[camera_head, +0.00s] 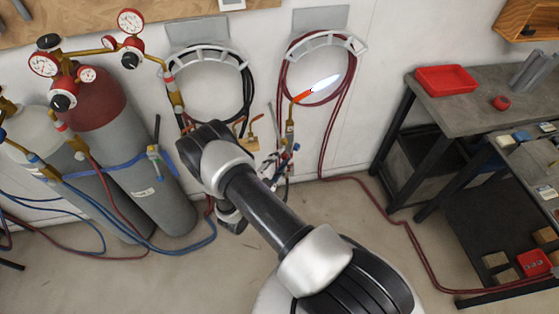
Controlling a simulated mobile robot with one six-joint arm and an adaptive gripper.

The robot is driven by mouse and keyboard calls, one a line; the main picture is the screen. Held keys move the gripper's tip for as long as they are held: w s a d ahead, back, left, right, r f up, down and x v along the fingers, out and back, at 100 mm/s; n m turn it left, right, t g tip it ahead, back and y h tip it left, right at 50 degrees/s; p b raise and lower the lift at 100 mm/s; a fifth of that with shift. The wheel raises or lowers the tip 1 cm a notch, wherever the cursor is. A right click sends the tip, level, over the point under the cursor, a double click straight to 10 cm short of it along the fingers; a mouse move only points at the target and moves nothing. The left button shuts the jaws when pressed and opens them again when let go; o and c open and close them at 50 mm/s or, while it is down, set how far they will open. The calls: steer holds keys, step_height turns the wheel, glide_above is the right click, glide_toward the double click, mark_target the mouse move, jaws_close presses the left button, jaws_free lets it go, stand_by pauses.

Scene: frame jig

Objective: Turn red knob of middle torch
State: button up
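Several torches hang at the back wall beyond my arm. A lit torch (291,118) stands upright to the right of my wrist, with a blue-white and orange flame (319,90) pointing up and right from its tip. Small red and blue knobs show low on its body, too small to separate clearly. Copper-coloured torch tubes (254,124) show just left of it, behind my wrist, which hides their lower parts and any knobs there. I cannot tell for certain which torch is the middle one. My gripper (232,220) is mostly hidden below my wrist, and its fingers cannot be made out.
Gas cylinders (158,185) with gauges and hoses stand at left. Coiled hoses hang on wall racks (208,50). A grey table (455,112) with a red tray (446,79) is at right. A red hose (402,222) crosses the floor.

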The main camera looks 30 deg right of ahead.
jaws_close()
steer(key=shift+m, duration=0.3)
steer(key=m+b, duration=0.2)
steer(key=m, duration=0.2)
steer(key=shift+m, duration=0.3)
steer(key=shift+m+b, duration=0.75)
steer(key=shift+m, duration=1.55)
steer(key=shift+o, duration=2.2)
jaws_free()
